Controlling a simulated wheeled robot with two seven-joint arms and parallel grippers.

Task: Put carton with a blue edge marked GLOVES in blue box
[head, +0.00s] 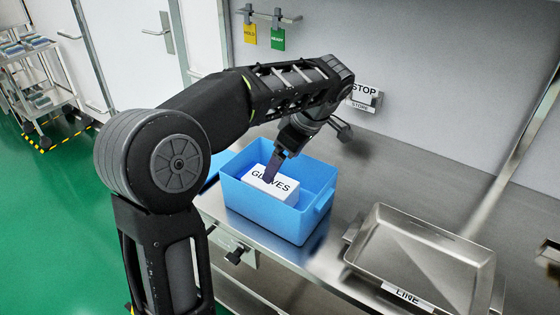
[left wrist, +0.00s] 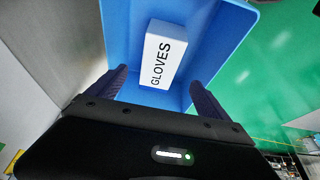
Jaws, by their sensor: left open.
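The white carton marked GLOVES (head: 269,186) is inside the blue box (head: 268,213), which stands on the steel counter. In the left wrist view the carton (left wrist: 162,55) lies within the walls of the blue box (left wrist: 125,35). A blue edge shows faintly at the carton's left side in the head view. My left gripper (head: 270,178) reaches down over the box, its fingers in front of the carton. In the left wrist view its fingers (left wrist: 158,95) are spread apart with the carton beyond them; contact cannot be told. My right gripper is not in view.
A metal tray labelled LINE (head: 425,258) stands on the counter right of the box. A trolley (head: 38,75) stands at far left.

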